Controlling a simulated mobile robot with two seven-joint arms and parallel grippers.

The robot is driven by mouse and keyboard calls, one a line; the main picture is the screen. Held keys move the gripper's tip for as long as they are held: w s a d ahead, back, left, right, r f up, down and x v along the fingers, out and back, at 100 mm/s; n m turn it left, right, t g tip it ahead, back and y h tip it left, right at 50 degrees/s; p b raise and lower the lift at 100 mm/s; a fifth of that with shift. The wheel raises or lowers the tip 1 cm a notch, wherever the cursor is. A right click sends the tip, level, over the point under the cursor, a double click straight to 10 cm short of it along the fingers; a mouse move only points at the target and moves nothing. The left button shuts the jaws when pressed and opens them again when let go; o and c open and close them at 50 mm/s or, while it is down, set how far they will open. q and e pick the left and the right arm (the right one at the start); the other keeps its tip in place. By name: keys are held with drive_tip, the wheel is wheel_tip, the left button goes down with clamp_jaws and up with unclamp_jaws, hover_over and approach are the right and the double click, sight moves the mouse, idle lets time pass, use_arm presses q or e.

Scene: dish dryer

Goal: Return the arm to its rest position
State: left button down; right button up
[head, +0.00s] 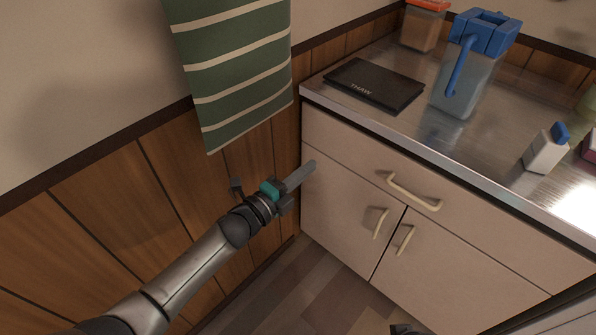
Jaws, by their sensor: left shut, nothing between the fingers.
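My left arm comes in from the lower left. My left gripper (305,171) is shut and empty, with its grey fingers together and a teal part at its base. It is in the air in front of the left corner of the white cabinet (335,217), below the hanging towel. I cannot tell whether its tip touches the cabinet. My right gripper cannot be made out; only a small dark piece shows at the bottom edge.
A green striped towel (235,75) hangs on the wall. The metal counter (440,135) holds a dark flat board (374,84), a blue-lidded jug (468,80), an orange-lidded container (423,27) and a small white bottle (545,152). Cabinet handles (414,192) stick out. The floor (310,290) looks clear.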

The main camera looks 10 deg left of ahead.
use_arm(q)
drive_tip(key=shift+v, duration=1.25)
use_arm(e)
drive_tip(key=shift+s+f, duration=0.4)
drive_tip(key=shift+f, duration=0.4)
use_arm(q)
drive_tip(key=shift+p, duration=0.3)
